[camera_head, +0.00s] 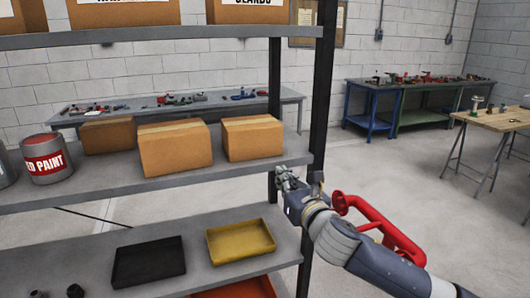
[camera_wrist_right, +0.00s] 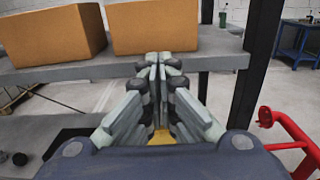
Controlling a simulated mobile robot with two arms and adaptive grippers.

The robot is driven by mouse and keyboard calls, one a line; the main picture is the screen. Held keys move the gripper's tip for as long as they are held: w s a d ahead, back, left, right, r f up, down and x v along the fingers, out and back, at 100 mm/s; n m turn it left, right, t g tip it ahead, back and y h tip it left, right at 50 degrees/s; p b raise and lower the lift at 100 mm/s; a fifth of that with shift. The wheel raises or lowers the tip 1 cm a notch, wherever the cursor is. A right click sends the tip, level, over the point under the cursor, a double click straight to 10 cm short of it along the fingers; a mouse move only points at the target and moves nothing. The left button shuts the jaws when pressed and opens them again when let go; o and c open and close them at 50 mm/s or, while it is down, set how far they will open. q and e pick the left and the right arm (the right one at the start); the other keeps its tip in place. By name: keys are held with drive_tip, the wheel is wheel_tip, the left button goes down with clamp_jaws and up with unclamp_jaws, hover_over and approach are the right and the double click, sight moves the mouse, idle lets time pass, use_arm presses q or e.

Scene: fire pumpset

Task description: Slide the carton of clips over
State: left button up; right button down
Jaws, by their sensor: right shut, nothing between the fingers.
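Three plain brown cartons stand on the middle shelf: a left one (camera_head: 108,136), a middle one (camera_head: 175,150) and a right one (camera_head: 252,139). No label shows on them, so I cannot tell which holds clips. In the right wrist view two cartons show, one at left (camera_wrist_right: 52,36) and one nearer the post (camera_wrist_right: 155,28). My right gripper (camera_head: 283,172) is shut and empty, by the shelf's right end, to the right of and lower than the right carton. In the wrist view its fingertips (camera_wrist_right: 158,60) overlap the shelf edge below the cartons. My left gripper is not in view.
The middle shelf (camera_head: 80,194) also carries a red paint can (camera_head: 46,160). A dark post (camera_head: 322,90) stands at its right end, close to my right arm. A black tray (camera_head: 148,262) and a yellow tray (camera_head: 240,242) lie below. A red tubular handle (camera_head: 385,230) is beside my arm.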

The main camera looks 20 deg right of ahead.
sight(260, 151)
drive_tip(key=w+p, duration=0.1)
drive_tip(key=w, duration=0.3)
drive_tip(key=w+p, duration=0.1)
drive_tip(key=w, duration=0.4)
drive_tip(key=w+p, duration=0.1)
drive_tip(key=w, duration=0.4)
drive_tip(key=shift+a+r+p, duration=0.1)
drive_tip(key=shift+a+p, duration=0.2)
drive_tip(key=shift+a, duration=0.05)
drive_tip(key=shift+w, duration=0.1)
